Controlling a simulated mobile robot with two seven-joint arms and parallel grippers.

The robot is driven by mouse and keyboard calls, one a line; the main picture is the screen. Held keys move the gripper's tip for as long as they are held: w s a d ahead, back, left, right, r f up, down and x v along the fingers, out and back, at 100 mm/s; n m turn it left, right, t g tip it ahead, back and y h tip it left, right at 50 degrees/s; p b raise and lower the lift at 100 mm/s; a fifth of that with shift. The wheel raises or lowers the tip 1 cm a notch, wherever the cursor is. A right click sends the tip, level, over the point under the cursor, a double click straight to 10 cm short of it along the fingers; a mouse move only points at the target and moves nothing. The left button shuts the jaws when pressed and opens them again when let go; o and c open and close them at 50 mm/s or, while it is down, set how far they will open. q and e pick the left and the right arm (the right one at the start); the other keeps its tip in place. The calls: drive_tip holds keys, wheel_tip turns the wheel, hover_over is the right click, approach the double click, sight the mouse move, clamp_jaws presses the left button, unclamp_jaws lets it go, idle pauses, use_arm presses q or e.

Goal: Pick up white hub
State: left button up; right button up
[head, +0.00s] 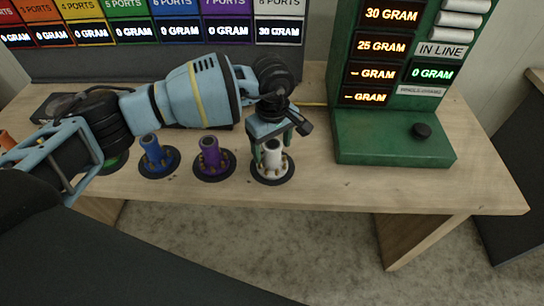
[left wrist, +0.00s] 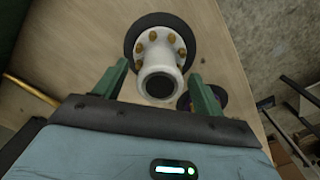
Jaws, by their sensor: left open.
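The white hub (head: 273,158) stands upright on a black round pad at the right end of a row of hubs on the wooden table. It has a white neck and a flange with several brass-coloured studs; it also shows in the left wrist view (left wrist: 160,62). My left gripper (head: 272,152) is over the hub, pointing down. Its green fingers (left wrist: 160,85) are open, one on each side of the hub's neck, with gaps visible in the left wrist view. My right gripper is not in view.
A purple hub (head: 209,154) and a blue hub (head: 153,154) stand to the left. A green scale unit (head: 394,140) with a black knob stands to the right. A board with coloured port labels (head: 160,20) is behind. Bare table (head: 330,185) lies right of the white hub.

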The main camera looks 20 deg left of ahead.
use_arm(q)
drive_tip(key=shift+f, duration=0.15)
drive_tip(key=shift+c, duration=0.3)
drive_tip(key=c, duration=1.4)
clamp_jaws()
drive_tip(key=shift+r, duration=0.7)
wheel_tip(320, 180, up, 2)
drive_tip(key=shift+w+r, duration=0.1)
drive_tip(key=s+a, duration=0.3)
drive_tip(key=s, duration=0.4)
drive_tip(key=s+a+r+b, duration=0.1)
drive_tip(key=s+a, duration=0.2)
drive_tip(key=s, duration=0.4)
drive_tip(key=shift+s+a+r, duration=0.25)
drive_tip(key=shift+s+a, duration=0.1)
